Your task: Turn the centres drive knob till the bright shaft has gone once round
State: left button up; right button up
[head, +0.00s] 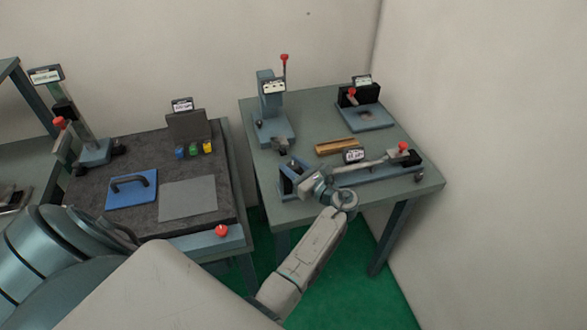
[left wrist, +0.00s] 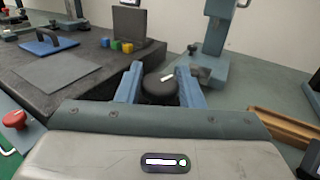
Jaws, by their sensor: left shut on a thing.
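The bench centres (head: 385,175) stand along the front of the right table, with a bright shaft (head: 368,165) lying lengthwise between their ends. My left gripper (head: 299,180) is at the left end of the centres. In the left wrist view its two blue fingers (left wrist: 161,82) are shut on the black round drive knob (left wrist: 160,90), one on each side. A white mark (left wrist: 167,78) shows on the knob's face, tilted up to the right. In the head view the knob is hidden by the gripper. My right gripper is in neither view.
Behind the centres lie a brown wooden block (head: 337,147), a blue upright stand (head: 270,110) with a red knob, and a blue-based fixture (head: 365,115). A dark-topped bench (head: 150,215) stands left, across a gap.

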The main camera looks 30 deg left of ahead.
pick_arm(q)
jog(key=shift+n+g, duration=0.3)
jog(key=shift+g, duration=0.1)
jog(key=o, duration=0.7)
jog(key=shift+a, duration=0.1)
jog(key=shift+o, duration=1.2)
jog(key=shift+a+f, duration=0.1)
jog(key=shift+a, duration=0.05)
